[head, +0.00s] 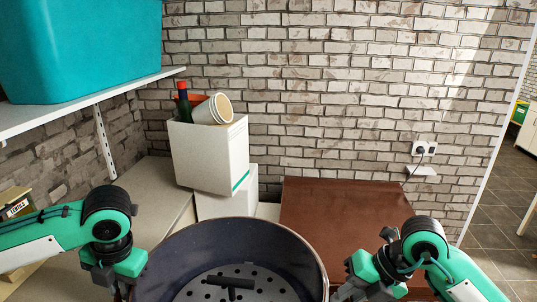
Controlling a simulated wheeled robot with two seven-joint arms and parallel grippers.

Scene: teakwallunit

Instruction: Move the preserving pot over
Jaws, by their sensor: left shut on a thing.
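The preserving pot (310,262) is a large, dark, round vessel at the bottom middle of the head view, cut off by the lower edge. Inside it lies a pale perforated plate (205,290) with a black T-shaped grip (231,283). My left gripper (124,291) is at the pot's left side and is shut on the pot; its fingertips and the grasped part are mostly hidden. My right gripper (340,292) is at the pot's right side, close to its rim. Its fingers are hard to make out, so I cannot tell whether it touches the pot.
A reddish-brown surface (335,215) stretches behind and right of the pot, bare where visible. A white box (212,155) holding a bottle and cups stands on another box at the back left. A shelf (120,88) with a teal bin (85,45) overhangs the left.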

